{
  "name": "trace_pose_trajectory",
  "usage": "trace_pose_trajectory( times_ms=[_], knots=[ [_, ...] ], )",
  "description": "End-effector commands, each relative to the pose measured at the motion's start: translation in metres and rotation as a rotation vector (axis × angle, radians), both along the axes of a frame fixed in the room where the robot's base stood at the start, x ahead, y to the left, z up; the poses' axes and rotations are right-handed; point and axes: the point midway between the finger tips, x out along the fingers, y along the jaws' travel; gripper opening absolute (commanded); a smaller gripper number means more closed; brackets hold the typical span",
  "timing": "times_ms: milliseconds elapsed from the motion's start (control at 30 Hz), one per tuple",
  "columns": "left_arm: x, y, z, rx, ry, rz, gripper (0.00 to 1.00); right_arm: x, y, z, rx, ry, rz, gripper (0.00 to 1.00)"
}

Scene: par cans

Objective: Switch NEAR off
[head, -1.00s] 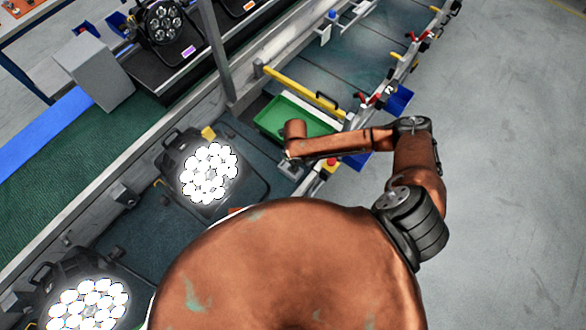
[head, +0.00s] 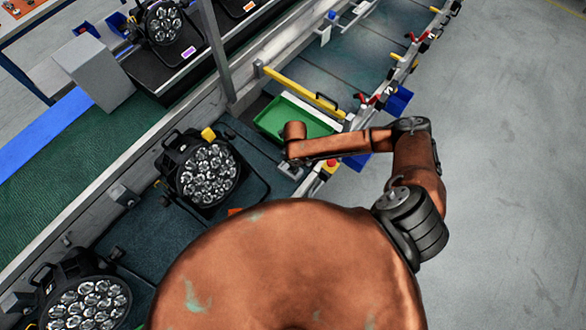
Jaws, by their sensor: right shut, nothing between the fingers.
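Two black par cans lie on the dark bench with their lens faces up and dark: one at the middle left (head: 208,174) and one at the lower left (head: 88,305), cut by the frame edge. I cannot read any NEAR label. A small grey box (head: 290,172) sits at the bench edge beside the middle can. My right gripper (head: 291,161) is shut and empty, pointing down at this box, mostly hidden under my copper wrist. I cannot tell whether its fingertips touch the box. My left gripper is out of view.
A green tray (head: 285,115) lies just beyond my right wrist. A red button (head: 331,164) on a yellow box is close to my forearm. A yellow bar (head: 300,90) and an upright grey post (head: 215,50) stand farther back. The floor at right is clear.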

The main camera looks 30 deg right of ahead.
Motion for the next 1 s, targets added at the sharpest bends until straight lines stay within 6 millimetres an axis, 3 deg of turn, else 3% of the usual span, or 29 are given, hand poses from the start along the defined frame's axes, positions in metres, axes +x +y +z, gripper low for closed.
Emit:
trace_pose_trajectory(
  times_ms=[700, 1000],
  knots=[
    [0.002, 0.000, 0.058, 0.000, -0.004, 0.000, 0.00, 0.001, 0.000, 0.060, -0.001, -0.001, 0.000, 0.00],
    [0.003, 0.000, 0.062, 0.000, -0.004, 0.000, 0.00, 0.000, 0.000, 0.064, -0.001, 0.000, 0.000, 0.00]
  ],
)
